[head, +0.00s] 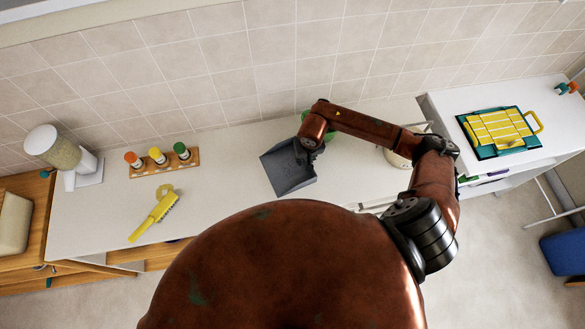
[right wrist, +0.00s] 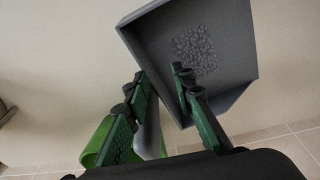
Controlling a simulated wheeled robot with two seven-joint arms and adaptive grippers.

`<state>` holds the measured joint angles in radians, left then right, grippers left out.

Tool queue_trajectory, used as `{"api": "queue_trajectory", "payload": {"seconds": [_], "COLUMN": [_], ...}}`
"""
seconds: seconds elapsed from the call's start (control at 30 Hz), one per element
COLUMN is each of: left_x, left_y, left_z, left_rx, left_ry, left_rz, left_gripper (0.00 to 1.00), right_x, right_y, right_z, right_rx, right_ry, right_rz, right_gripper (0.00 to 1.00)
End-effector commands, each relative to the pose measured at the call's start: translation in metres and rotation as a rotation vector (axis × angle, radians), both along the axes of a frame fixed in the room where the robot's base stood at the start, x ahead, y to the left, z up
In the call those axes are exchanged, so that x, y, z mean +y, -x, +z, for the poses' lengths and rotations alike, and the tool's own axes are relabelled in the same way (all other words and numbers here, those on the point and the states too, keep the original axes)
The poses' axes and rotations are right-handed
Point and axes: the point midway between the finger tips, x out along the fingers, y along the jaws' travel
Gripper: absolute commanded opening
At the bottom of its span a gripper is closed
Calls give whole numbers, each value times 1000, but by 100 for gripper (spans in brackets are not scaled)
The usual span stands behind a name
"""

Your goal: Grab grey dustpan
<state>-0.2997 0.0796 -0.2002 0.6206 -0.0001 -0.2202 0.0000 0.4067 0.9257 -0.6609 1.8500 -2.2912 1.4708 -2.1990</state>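The grey dustpan (head: 289,176) lies on the white counter in the head view, below my right gripper (head: 305,152). In the right wrist view the pan (right wrist: 200,45) fills the upper middle, with a speckled patch inside. My right gripper (right wrist: 162,85) has its two dark green fingers apart, one on each side of the dustpan's near end. A grey handle-like part shows between them, close to the left finger, with a gap to the right finger. Firm contact cannot be made out. My left gripper is out of view.
A green object (right wrist: 96,143) stands close beside the left finger. A yellow brush (head: 155,215), a wooden rack (head: 165,164) with three bottles and a dispenser (head: 60,150) are to the left. The tiled wall (head: 230,60) borders the counter.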

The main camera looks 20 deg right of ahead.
Motion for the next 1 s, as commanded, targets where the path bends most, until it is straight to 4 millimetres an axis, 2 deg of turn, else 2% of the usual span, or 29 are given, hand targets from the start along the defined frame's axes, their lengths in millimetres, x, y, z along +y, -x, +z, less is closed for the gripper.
{"api": "queue_trajectory", "payload": {"seconds": [0.17, 0.53, 0.87, 1.0], "left_x": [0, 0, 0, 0], "left_y": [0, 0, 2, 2], "left_z": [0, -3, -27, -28], "left_rx": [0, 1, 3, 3], "left_ry": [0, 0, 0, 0], "left_rz": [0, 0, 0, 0], "left_gripper": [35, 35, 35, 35], "right_x": [0, 0, -3, -2], "right_y": [0, 0, -3, -1], "right_z": [0, 6, 50, 68], "right_rx": [0, -2, -4, -2], "right_ry": [0, 0, 3, 1], "right_rz": [0, 0, 1, 0], "right_gripper": [36, 36, 36, 36]}}
